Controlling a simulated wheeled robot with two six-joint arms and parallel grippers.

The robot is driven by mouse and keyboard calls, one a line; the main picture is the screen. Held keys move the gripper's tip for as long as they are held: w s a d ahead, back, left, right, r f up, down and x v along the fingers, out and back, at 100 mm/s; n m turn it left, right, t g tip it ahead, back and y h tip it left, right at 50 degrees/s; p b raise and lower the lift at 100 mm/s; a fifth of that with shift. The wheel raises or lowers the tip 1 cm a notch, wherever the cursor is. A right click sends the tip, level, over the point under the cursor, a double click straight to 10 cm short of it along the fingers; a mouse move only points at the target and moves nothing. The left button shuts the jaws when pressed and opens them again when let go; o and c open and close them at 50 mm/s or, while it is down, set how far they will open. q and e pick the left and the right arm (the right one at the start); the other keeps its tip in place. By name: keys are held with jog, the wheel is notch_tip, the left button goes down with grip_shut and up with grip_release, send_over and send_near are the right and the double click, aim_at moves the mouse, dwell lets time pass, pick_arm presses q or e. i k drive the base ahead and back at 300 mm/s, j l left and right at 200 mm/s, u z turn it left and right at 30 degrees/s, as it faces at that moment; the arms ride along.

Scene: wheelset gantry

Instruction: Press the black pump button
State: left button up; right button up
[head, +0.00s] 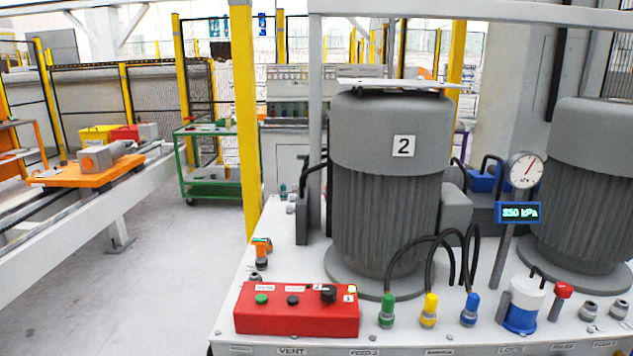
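A red control box (296,311) sits at the front left of the white pump bench. Its top carries a green button (261,299) at the left and a small black button (292,300) in the middle. A larger black knob (328,293) stands at the right, with a small pale part (351,289) beside it. White labels above the controls are too small to read. Neither of my grippers is in view, and nothing covers the box.
A grey motor (387,190) marked 2 stands behind the box. Green (387,312), yellow (429,311) and blue (470,311) hose fittings stand right of it. A dial gauge (525,170) has a blue kPa display (517,212). The floor (130,280) at left is clear.

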aim_at(291, 299)
jog(key=i+j, duration=0.45)
jog(key=j, duration=0.25)
jog(key=i+j, duration=0.25)
jog(key=j+z, duration=0.05)
jog(key=j, duration=0.05)
